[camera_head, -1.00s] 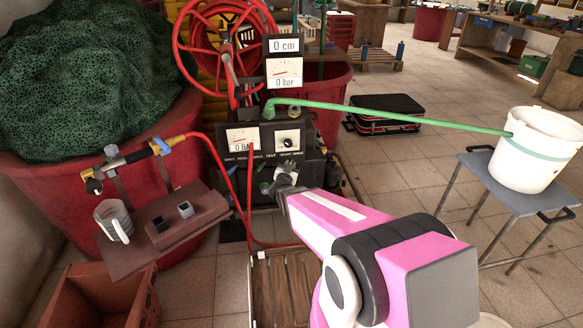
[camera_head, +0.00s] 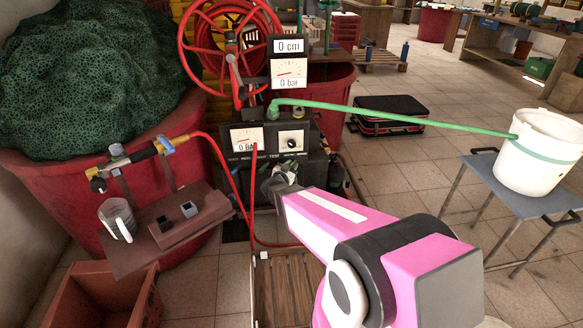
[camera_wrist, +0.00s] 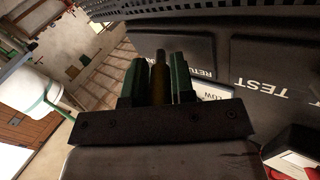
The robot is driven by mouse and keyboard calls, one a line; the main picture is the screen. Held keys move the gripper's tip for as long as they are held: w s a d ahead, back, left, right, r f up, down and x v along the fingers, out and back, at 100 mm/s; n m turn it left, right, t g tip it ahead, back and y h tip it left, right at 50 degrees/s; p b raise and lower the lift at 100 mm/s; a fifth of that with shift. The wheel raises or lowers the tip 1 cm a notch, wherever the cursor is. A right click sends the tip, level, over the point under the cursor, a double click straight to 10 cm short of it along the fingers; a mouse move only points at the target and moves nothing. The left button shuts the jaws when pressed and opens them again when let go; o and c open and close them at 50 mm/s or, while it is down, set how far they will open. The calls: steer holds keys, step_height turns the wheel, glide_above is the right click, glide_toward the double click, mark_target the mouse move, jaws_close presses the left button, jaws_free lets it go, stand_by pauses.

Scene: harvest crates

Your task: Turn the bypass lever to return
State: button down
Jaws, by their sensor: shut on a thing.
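The black test machine (camera_head: 325,172) stands at the centre of the head view, with labels along its front. My gripper (camera_head: 284,172) is at the machine's front, below the label row; my wrist hides much of that spot. In the wrist view, the two green fingers of my gripper (camera_wrist: 158,72) are closed around a dark brownish bypass lever (camera_wrist: 159,82). The lever stands between the fingers. The label RETURN (camera_wrist: 201,73) is on the panel just right of the fingers, with TEST (camera_wrist: 262,88) farther right. A label ending in LOW is partly hidden by my gripper.
Gauges (camera_head: 289,72) above the panel read 0 cm and 0 bar. A red hose (camera_head: 232,185) and a green pipe (camera_head: 400,113) leave the machine. A white bucket (camera_head: 540,160) stands on a stand at right. A brown shelf (camera_head: 150,245) with a jug is at left.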

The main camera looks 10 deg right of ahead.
steer(key=c, duration=1.2)
jaws_free()
steer(key=shift+c, duration=0.2)
steer(key=shift+s, duration=0.1)
steer(key=v, duration=1)
steer(key=shift+s+a, duration=0.2)
steer(key=shift+s, duration=0.05)
